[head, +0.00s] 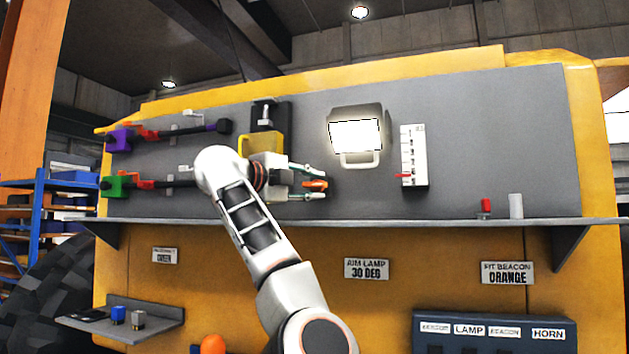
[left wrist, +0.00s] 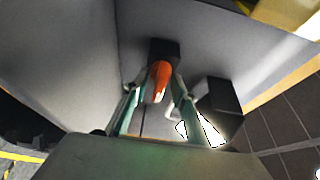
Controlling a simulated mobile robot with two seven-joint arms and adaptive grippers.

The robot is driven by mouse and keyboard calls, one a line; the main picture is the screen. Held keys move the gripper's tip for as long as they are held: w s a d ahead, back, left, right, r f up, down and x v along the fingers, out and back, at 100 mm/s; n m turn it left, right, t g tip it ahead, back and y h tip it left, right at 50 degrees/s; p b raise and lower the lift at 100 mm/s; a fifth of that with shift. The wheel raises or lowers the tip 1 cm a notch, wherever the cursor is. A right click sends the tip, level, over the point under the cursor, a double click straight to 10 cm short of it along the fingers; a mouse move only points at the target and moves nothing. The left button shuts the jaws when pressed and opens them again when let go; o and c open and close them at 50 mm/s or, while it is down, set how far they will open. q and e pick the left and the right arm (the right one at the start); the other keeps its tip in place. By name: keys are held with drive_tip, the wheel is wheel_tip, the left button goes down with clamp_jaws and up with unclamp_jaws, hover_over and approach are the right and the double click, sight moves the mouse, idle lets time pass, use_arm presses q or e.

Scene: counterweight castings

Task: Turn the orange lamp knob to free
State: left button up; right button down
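The orange lamp knob (head: 316,185) sticks out from the grey panel, left of and below the lit lamp (head: 356,134). It also shows in the left wrist view (left wrist: 158,80), in front of a dark block. My left gripper (head: 312,183) is at the knob, one finger above it and one below in the head view. The fingers are apart, with a small gap to the knob, so the gripper looks open around it. In the left wrist view the knob lies between the fingertips (left wrist: 155,88). My right gripper is not in view.
A yellow block (head: 262,146) is just behind my left wrist. Purple (head: 121,140) and green (head: 115,186) clamps are on the panel's left. A white scale with a red pointer (head: 412,157) is right of the lamp. A grey shelf (head: 400,222) runs below; an "AIM LAMP 30 DEG" sign (head: 366,269) hangs under it.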

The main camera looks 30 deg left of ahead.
use_arm(q)
drive_tip(key=shift+w, duration=0.2)
clamp_jaws()
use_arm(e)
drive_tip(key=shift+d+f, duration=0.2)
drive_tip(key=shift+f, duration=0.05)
use_arm(q)
drive_tip(key=shift+f, duration=0.1)
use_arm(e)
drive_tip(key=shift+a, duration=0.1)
